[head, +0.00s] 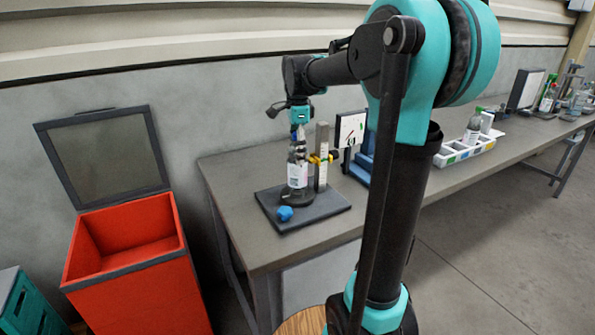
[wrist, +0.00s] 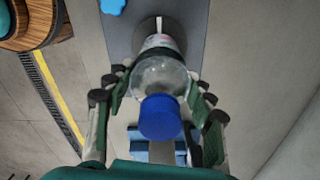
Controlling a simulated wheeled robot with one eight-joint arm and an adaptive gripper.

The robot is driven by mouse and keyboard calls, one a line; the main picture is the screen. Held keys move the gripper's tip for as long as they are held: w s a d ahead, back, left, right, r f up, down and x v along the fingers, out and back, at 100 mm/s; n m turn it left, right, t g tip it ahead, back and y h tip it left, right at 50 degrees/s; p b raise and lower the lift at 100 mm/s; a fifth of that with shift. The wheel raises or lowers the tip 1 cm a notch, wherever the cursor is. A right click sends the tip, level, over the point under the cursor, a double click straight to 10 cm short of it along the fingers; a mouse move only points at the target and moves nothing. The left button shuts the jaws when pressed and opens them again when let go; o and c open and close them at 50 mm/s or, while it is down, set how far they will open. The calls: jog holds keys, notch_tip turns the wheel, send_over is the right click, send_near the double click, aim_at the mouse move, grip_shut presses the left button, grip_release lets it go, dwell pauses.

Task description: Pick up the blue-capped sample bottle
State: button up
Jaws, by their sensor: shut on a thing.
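The blue-capped sample bottle (wrist: 160,115) is clear with a white label and a dark blue cap. In the head view the bottle (head: 297,174) stands upright on the round dark base of the labeller (head: 330,215). My gripper (head: 298,150) is above it, pointing down, with its fingers around the bottle's upper part. In the wrist view my gripper (wrist: 158,92) has a finger on each side of the bottle, below the cap, shut on it.
A yellow-clamped upright post (head: 321,158) stands right beside the bottle. A blue knob (head: 285,213) is at the front of the plate. A small screen (head: 350,129) and a white compartment tray (head: 463,150) are farther right. An open red bin (head: 135,260) stands left of the table.

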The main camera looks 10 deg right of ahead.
grip_shut()
jog(key=shift+r, duration=0.15)
